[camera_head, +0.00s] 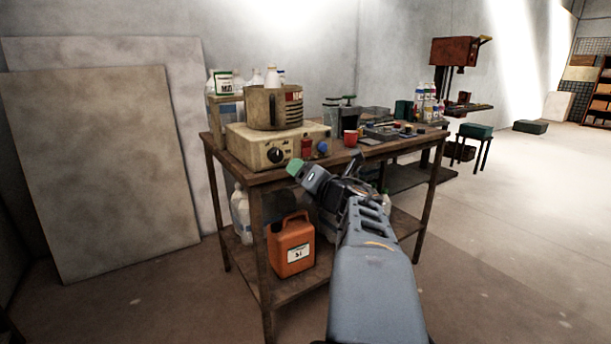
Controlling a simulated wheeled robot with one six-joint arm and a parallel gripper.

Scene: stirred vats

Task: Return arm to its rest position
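My arm (372,275) reaches up from the bottom of the view, right of centre, bent at its far end. My gripper (318,180) points up and to the left, in front of the front edge of the wooden bench (275,178). A green piece shows at its tip; I cannot tell whether it is part of the gripper or something held. The gap between the fingers is not clear. The stirrer base (265,148) with a dial and a blue knob stands on the bench, behind and left of the gripper. A tan vat (272,108) sits on it.
A red cup (350,137), trays and bottles stand on the bench. An orange canister (291,246) and white jugs are on its lower shelf. Large panels (105,170) lean on the left wall. A red machine (454,52) stands behind.

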